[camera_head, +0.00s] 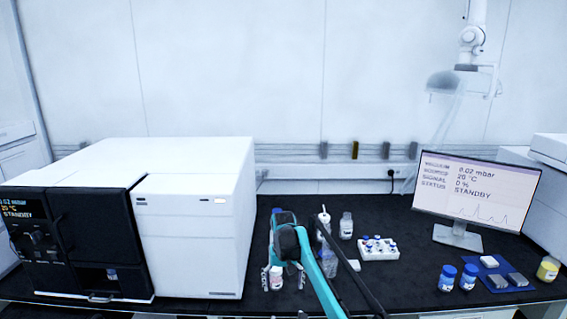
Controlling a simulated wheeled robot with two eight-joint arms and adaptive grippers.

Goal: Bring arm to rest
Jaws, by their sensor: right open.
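My right arm comes in from the bottom middle, with teal and black links. Its gripper (286,262) is over the black bench (215,307), just right of the white instrument. The fingers are open, and I see nothing held between them. My left gripper is not in view.
A large white instrument (200,200) with a black front fills the left. Bottles (346,226) and a white vial rack (378,249) stand right of my arm. A monitor (476,190), blue-capped jars (447,279) and a blue mat (506,268) are at right.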

